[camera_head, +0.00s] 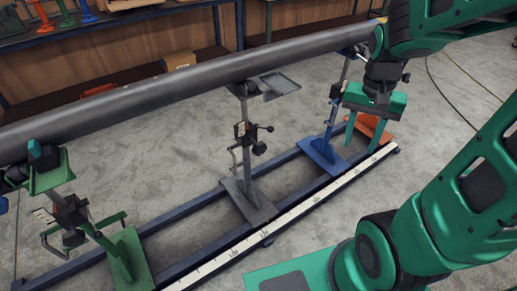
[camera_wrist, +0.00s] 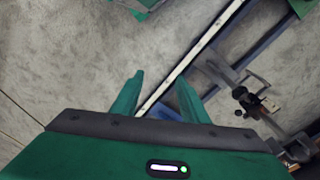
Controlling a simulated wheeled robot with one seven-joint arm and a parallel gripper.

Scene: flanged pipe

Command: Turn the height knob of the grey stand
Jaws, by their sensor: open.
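The grey stand (camera_head: 246,165) rises from a grey foot plate on the blue rail frame, under the long dark pipe (camera_head: 200,80). A dark round knob (camera_head: 259,148) and a second dark handle (camera_head: 268,128) sit on its right side; I cannot tell which sets the height. My gripper (camera_head: 362,142) is open and empty, fingers pointing down, right of the grey stand and apart from it, near the blue stand. In the wrist view, the open fingers (camera_wrist: 160,76) have only floor and rail between them. What looks like the grey stand (camera_wrist: 218,70) is on the right there, with dark knobs (camera_wrist: 243,96).
The blue stand (camera_head: 323,150) and an orange stand (camera_head: 372,127) are close to my gripper. A green stand (camera_head: 125,255) is at left. A white measuring strip (camera_head: 285,220) runs along the front rail. The floor in front is open.

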